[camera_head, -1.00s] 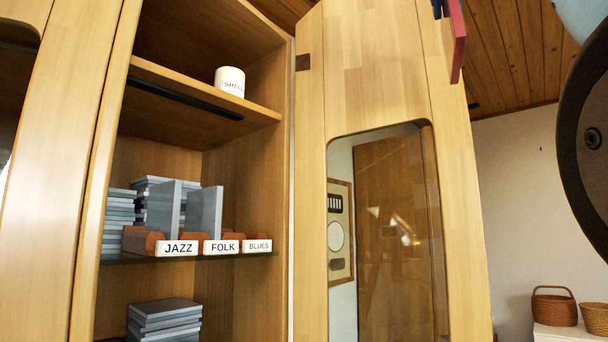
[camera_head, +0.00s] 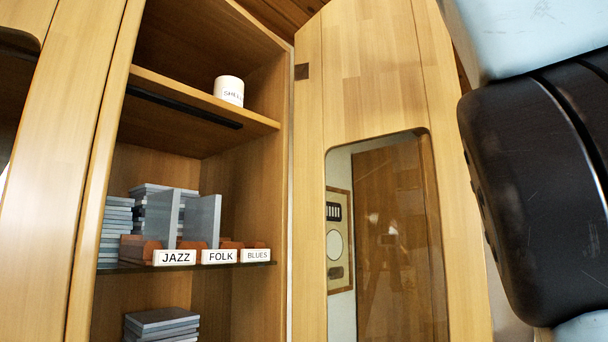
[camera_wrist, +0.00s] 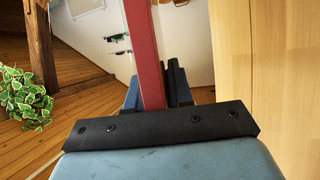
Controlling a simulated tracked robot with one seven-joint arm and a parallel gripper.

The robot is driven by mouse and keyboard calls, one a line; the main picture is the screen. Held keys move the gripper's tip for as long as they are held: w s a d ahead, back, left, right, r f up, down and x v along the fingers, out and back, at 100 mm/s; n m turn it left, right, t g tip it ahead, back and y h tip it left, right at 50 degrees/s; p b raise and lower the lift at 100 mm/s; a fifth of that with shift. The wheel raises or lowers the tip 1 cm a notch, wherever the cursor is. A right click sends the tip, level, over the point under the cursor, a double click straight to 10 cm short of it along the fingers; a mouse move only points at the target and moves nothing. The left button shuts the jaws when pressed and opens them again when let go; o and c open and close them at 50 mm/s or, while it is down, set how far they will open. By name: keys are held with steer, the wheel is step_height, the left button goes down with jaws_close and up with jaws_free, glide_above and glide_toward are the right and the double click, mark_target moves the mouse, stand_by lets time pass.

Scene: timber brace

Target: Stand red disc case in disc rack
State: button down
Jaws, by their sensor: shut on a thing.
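In the wrist view, my gripper (camera_wrist: 153,92) is shut on the red disc case (camera_wrist: 146,50), which stands out from between the fingers as a narrow red strip. Neither the fingers nor the red case shows in the head view now. The disc rack (camera_head: 140,248) is on the cabinet's middle shelf in the head view, with white labels JAZZ, FOLK and BLUES on its front. Two grey cases stand upright in it, one near JAZZ and one near FOLK. The section behind BLUES shows no upright case.
The open cabinet door (camera_head: 375,80) with a glass pane stands right of the shelves. Stacks of grey cases (camera_head: 117,230) lie behind and left of the rack, and another stack (camera_head: 162,325) lies below. A white mug (camera_head: 229,90) is on the upper shelf. My arm fills the right side.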

steer(key=shift+s+d+m+g, duration=0.1)
steer(key=shift+s+m+g, duration=0.2)
steer(key=shift+m, duration=0.1)
